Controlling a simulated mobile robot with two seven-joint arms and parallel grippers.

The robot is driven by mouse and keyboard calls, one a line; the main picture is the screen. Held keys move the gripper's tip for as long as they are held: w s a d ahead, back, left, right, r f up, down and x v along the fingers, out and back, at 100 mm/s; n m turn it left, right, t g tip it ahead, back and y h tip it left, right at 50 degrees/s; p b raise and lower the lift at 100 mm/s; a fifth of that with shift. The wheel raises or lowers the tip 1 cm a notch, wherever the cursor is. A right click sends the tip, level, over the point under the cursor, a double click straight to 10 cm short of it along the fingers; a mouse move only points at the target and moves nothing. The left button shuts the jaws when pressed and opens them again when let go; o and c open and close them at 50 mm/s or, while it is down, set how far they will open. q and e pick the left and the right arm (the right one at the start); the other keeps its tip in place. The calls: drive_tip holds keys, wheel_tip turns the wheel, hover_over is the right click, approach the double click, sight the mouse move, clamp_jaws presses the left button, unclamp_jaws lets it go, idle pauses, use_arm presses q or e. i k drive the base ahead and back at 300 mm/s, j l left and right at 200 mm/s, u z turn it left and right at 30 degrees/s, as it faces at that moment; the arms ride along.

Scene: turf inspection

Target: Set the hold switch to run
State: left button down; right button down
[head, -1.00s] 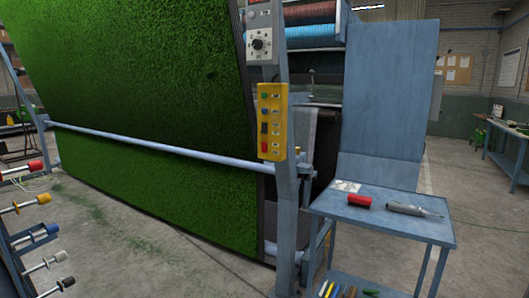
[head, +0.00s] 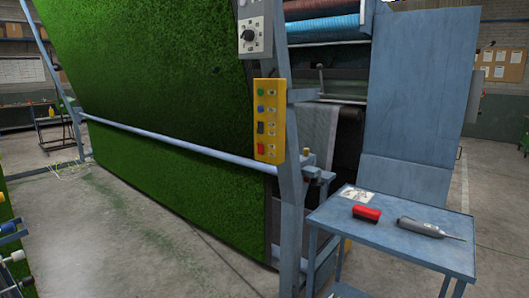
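In the head view a yellow control box (head: 278,120) is mounted on a blue-grey upright post (head: 290,215). Its face carries a green button, a blue button, a black switch (head: 261,127) and a red button (head: 261,148) in a column. The black switch may be the hold switch, but the labels are too small to read and its position cannot be told. Above it on the same post is a grey panel (head: 256,15) with a round dial (head: 250,35). Neither of my grippers is in view.
A blue side table (head: 400,250) at the lower right holds a red-and-black block (head: 366,213) and a grey tool with a thin tip (head: 421,227). Green turf (head: 150,70) hangs behind a long rail (head: 180,144). The concrete floor at the lower left is mostly clear.

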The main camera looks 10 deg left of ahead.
sight(260, 145)
drive_tip(key=i+l+u, duration=0.1)
drive_tip(key=i+l, duration=0.15)
drive_tip(key=i, duration=0.25)
drive_tip(key=i+l+u, duration=0.15)
drive_tip(key=i+l, duration=0.15)
drive_tip(key=i, duration=0.2)
drive_tip(key=i+j+u, duration=0.1)
drive_tip(key=i, duration=0.25)
drive_tip(key=i+j, duration=0.25)
drive_tip(key=i, duration=0.15)
drive_tip(key=i+j+u, duration=0.15)
drive_tip(key=i, duration=0.2)
drive_tip(key=i+j, duration=0.6)
drive_tip(key=i, duration=0.15)
drive_tip(key=u, duration=0.05)
